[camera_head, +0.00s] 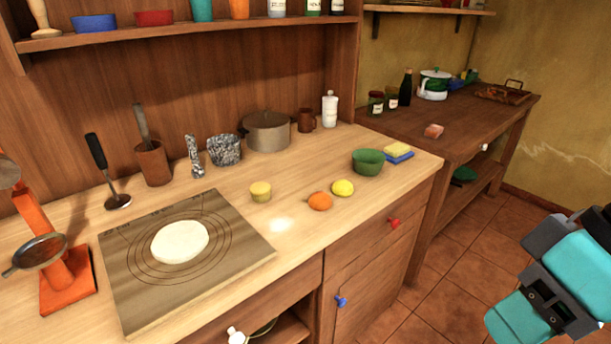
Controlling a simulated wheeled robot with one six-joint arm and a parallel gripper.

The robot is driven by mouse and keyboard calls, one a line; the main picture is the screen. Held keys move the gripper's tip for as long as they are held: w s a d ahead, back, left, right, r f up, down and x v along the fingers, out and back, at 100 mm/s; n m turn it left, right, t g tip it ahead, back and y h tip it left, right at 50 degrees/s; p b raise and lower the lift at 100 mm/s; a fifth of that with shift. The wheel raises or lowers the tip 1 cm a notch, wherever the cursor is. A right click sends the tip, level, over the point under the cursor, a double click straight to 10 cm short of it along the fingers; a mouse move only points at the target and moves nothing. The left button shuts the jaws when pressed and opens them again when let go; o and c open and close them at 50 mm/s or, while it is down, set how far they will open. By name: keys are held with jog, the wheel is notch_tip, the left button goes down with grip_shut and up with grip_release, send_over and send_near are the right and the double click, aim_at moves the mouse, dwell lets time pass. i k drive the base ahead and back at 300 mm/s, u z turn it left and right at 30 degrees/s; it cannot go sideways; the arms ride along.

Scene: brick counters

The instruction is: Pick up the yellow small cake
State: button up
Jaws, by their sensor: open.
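The yellow small cake (260,191) is a short, round, pale-yellow piece standing upright on the light wooden counter. It is right of the marked board and left of the orange, with bare counter around it. My gripper (545,297), teal and dark grey, is at the lower right, over the tiled floor and well away from the cake. It is open, and I see nothing held in it. Part of my arm is cut off by the right edge.
An orange (320,201), a lemon (343,187) and a green bowl (368,162) stand right of the cake. Behind it are a speckled pot (224,150) and a lidded pot (267,131). White dough (180,242) lies on the board (230,255). A shelf (190,30) hangs above.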

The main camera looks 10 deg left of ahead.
aim_at(261, 192)
jog(key=i, duration=0.75)
jog(key=u, duration=0.85)
jog(key=i, duration=0.45)
jog(key=u, duration=0.5)
